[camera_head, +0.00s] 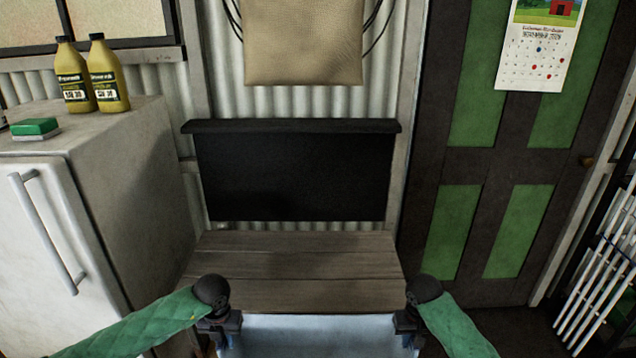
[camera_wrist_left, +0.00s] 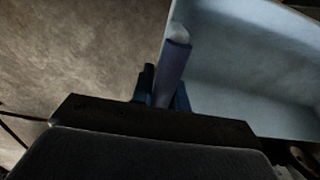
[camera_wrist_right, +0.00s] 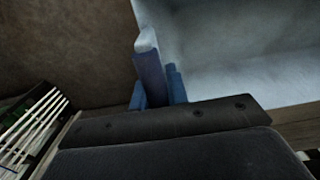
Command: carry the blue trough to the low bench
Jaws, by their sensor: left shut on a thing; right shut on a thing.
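The blue trough (camera_head: 318,335) is pale blue and shows at the bottom middle of the head view, between my two grippers. Its near part is cut off by the picture's edge. My left gripper (camera_head: 222,335) is shut on its left side wall, and the trough's inside fills the right of the left wrist view (camera_wrist_left: 250,75). My right gripper (camera_head: 407,330) is shut on its right side wall; the trough also shows in the right wrist view (camera_wrist_right: 240,50). The low bench (camera_head: 300,262) has a grey-brown plank top and stands just beyond the trough, bare. The trough hides its near edge.
A black panel with a ledge (camera_head: 295,170) stands behind the bench against the corrugated wall. A white fridge-like cabinet (camera_head: 130,190) is close on the left, with two oil bottles (camera_head: 90,80) and a green-topped sponge (camera_head: 35,128) on top. A green door (camera_head: 510,230) is at right.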

